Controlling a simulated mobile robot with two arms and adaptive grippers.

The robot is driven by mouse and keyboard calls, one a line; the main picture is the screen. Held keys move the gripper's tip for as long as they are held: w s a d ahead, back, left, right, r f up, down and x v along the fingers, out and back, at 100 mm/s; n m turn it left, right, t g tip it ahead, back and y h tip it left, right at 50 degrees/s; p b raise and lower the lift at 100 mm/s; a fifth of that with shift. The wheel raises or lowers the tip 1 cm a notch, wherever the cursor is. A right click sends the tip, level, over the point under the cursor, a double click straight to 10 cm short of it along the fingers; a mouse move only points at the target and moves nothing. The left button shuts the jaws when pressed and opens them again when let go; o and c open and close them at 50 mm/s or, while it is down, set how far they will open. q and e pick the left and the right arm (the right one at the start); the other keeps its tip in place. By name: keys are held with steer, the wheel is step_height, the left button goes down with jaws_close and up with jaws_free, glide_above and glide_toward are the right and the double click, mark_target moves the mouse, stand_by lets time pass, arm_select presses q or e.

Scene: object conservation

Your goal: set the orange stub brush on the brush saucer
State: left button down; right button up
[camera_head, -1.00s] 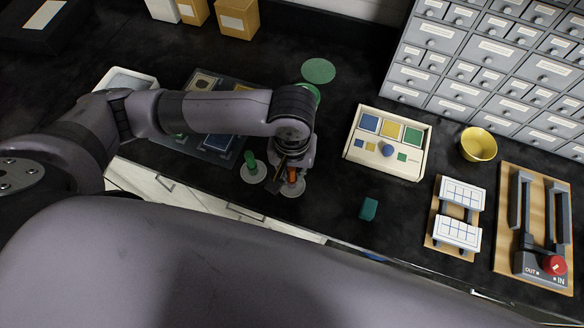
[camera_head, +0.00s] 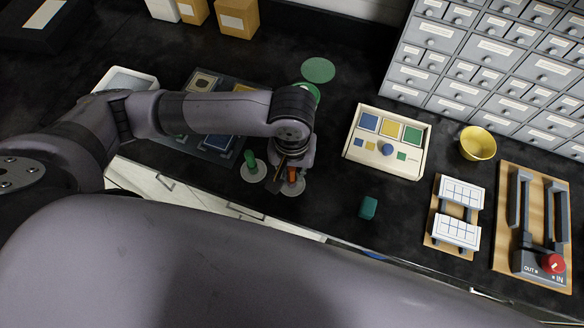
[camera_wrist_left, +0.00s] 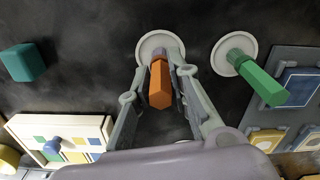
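The orange stub brush (camera_wrist_left: 160,84) stands on a pale round saucer (camera_wrist_left: 153,42) in the left wrist view. In the head view the brush (camera_head: 292,175) is partly hidden by my left gripper (camera_head: 283,180), and the saucer's rim (camera_head: 296,192) shows below it. In the left wrist view the fingers of my left gripper (camera_wrist_left: 161,76) are on both sides of the brush, with narrow dark gaps between them and it. The gripper looks open around the brush. My right gripper is not in view.
A green brush (camera_head: 250,160) stands on another saucer (camera_head: 254,176) just left. A teal block (camera_head: 369,208) lies to the right. A cream tray of coloured squares (camera_head: 414,165), a yellow bowl (camera_head: 478,144) and a drawer cabinet (camera_head: 470,65) stand farther right.

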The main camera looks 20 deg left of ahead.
arm_select(q)
steer(key=c, duration=1.4)
jaws_free()
step_height(320, 180, up, 12)
